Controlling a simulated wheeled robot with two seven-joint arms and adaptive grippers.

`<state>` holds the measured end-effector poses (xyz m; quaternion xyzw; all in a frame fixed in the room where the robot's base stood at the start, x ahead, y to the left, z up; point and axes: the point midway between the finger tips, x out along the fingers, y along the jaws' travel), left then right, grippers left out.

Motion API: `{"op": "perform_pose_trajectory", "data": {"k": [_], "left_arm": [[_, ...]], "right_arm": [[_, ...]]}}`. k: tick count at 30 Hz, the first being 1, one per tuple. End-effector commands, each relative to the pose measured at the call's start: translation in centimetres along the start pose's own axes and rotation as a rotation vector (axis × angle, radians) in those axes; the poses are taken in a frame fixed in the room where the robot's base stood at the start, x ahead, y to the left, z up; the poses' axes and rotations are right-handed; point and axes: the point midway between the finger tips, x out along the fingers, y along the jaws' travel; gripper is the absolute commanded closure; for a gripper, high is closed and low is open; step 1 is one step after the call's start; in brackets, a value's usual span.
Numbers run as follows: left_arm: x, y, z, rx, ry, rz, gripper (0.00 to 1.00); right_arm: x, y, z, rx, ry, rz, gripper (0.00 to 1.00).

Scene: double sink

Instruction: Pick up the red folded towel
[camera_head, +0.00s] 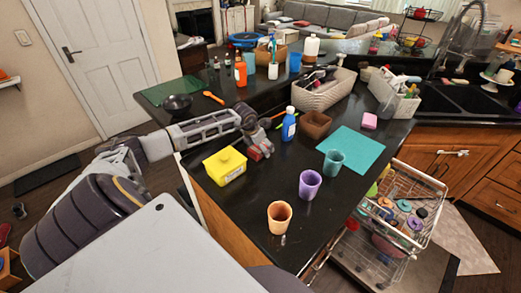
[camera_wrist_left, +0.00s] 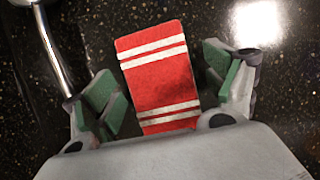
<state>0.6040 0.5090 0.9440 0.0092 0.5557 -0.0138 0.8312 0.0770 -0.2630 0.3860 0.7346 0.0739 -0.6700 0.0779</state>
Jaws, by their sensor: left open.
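The red folded towel (camera_wrist_left: 158,75) with white stripes lies on the black speckled counter. In the left wrist view it sits between the two green-padded fingers of my left gripper (camera_wrist_left: 164,85), with gaps to both sides. In the head view, the left gripper (camera_head: 258,141) reaches in from the left, over the counter. Only small red parts of the towel (camera_head: 254,154) show around the gripper there. The left gripper is open and holds nothing. My right gripper is in neither view.
A yellow box (camera_head: 224,166) stands just in front of the gripper, and a blue bottle (camera_head: 289,124) and brown box (camera_head: 315,125) stand to its right. A metal rod (camera_wrist_left: 52,45) is left of the towel. Cups (camera_head: 310,184) stand nearer the front edge.

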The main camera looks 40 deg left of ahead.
Motion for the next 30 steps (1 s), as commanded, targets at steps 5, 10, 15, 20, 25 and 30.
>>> {"op": "perform_pose_trajectory", "data": {"k": [5,10,15,20,25,30], "left_arm": [[-0.02,0.00,0.01,0.000,0.000,0.000,0.14],[-0.02,0.00,0.01,0.000,0.000,0.000,0.32],[-0.03,0.01,0.01,0.000,0.000,0.000,0.54],[-0.04,0.01,0.03,0.000,-0.001,0.000,0.64],[-0.09,0.02,0.06,0.000,-0.001,0.000,0.64],[-0.68,0.03,0.38,0.000,-0.003,0.001,0.64]], "right_arm": [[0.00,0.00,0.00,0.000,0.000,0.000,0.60],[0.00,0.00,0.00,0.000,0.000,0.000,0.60],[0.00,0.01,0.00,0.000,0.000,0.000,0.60],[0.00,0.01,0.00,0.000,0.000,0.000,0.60],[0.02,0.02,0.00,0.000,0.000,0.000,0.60],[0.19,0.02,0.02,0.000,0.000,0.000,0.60]]}}
